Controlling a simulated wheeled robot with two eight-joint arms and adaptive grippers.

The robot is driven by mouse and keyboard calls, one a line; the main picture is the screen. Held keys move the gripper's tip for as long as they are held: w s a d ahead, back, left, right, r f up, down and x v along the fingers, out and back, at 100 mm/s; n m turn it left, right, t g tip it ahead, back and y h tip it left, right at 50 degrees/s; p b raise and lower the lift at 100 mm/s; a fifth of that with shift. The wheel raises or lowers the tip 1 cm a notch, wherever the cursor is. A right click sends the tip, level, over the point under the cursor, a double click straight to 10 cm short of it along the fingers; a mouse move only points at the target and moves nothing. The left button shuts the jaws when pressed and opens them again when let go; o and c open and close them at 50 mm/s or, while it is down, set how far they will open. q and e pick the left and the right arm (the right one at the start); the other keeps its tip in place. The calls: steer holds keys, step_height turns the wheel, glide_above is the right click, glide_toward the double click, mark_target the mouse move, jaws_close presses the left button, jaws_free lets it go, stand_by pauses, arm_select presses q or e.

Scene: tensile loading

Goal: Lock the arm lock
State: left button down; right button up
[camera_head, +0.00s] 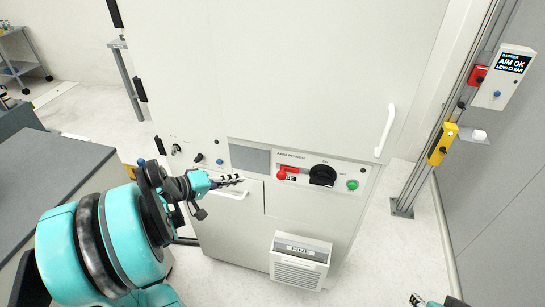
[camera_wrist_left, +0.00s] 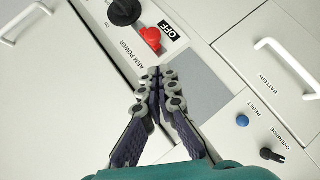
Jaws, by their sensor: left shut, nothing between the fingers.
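The ARM POWER panel on the white cabinet carries a black rotary knob (camera_head: 322,175) and a red lock piece (camera_head: 284,173) to its left.
A green button (camera_head: 352,185) sits right of the knob, and a grey screen (camera_head: 250,159) left of the red piece. A white door handle (camera_head: 386,130) juts out above right. A vented FINE box (camera_head: 300,262) sticks out below. A grey bench (camera_head: 50,175) stands at left.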

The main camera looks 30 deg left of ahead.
arm_select(q)
steer(key=shift+w+a+r+t, duration=0.1)
steer(key=shift+a+r+t, duration=0.15)
steer(key=shift+a, duration=0.2)
steer(key=shift+a+r+t, duration=0.15)
steer(key=shift+a+r, duration=0.05)
steer(key=shift+a, duration=0.25)
arm_select(e)
steer(key=shift+w+r, duration=0.2)
steer(key=shift+w, duration=0.2)
arm_select(q)
steer(key=s+d+f+b+x, duration=0.1)
steer(key=d+b+x, duration=0.1)
steer(key=x, duration=1.1)
steer(key=shift+s+d+b, duration=0.15)
steer(key=shift+s+b, duration=0.1)
steer(key=shift+b, duration=0.5)
arm_select(e)
steer(key=shift+f, duration=1.8)
